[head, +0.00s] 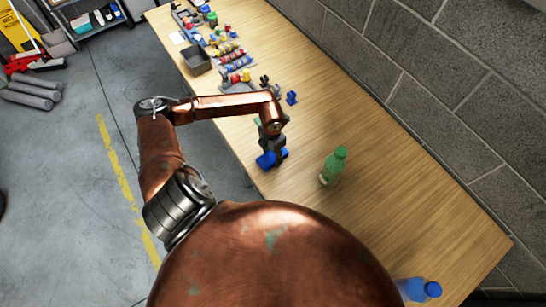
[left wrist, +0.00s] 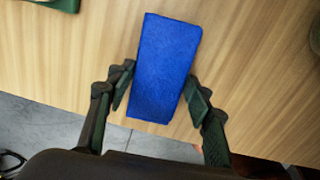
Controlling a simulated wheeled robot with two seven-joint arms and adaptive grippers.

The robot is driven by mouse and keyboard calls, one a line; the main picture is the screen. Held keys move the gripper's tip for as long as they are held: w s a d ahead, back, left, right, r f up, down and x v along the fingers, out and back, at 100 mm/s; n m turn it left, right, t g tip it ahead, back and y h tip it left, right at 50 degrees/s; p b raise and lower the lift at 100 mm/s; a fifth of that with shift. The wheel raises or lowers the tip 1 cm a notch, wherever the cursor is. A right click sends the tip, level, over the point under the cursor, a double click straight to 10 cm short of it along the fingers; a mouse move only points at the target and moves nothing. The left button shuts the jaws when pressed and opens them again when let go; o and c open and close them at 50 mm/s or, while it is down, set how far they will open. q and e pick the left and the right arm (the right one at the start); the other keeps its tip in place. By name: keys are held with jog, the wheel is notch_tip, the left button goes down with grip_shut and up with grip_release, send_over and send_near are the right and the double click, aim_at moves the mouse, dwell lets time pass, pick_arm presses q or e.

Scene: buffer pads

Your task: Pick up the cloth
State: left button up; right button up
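The blue cloth (left wrist: 163,65) lies on the wooden table close to its front edge, flat and roughly rectangular. In the head view it shows as a blue patch (head: 266,160) under my left gripper (head: 270,150), which partly covers it. In the left wrist view my left gripper (left wrist: 160,93) is open, with one finger on each side of the cloth's near part. The fingers look close to its sides; I cannot tell whether they touch it. My right gripper is not in view.
A green bottle (head: 333,167) stands to the right of my left gripper. A blue bottle (head: 420,290) is at the lower right. A brick wall (head: 440,80) runs along the right.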

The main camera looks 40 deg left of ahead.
aim_at(272, 156)
pick_arm(q)
jog(key=c, duration=0.6)
jog(key=shift+r, duration=0.5)
notch_tip(272, 156, up, 2)
jog(key=shift+w+r, duration=0.1)
jog(key=shift+r, duration=0.05)
jog(key=s+r, duration=0.1)
jog(key=s+d+r, duration=0.1)
jog(key=s+r, duration=0.2)
jog(key=r, duration=0.1)
jog(key=shift+s+d+r, duration=0.25)
jog(key=shift+s, duration=0.05)
jog(key=s+d+r, duration=0.3)
jog(key=s+r, duration=0.1)
jog(key=s, duration=0.4)
jog(key=shift+s+d+r+b, duration=0.15)
jog(key=shift+s+b, duration=0.2)
jog(key=shift+s, duration=0.05)
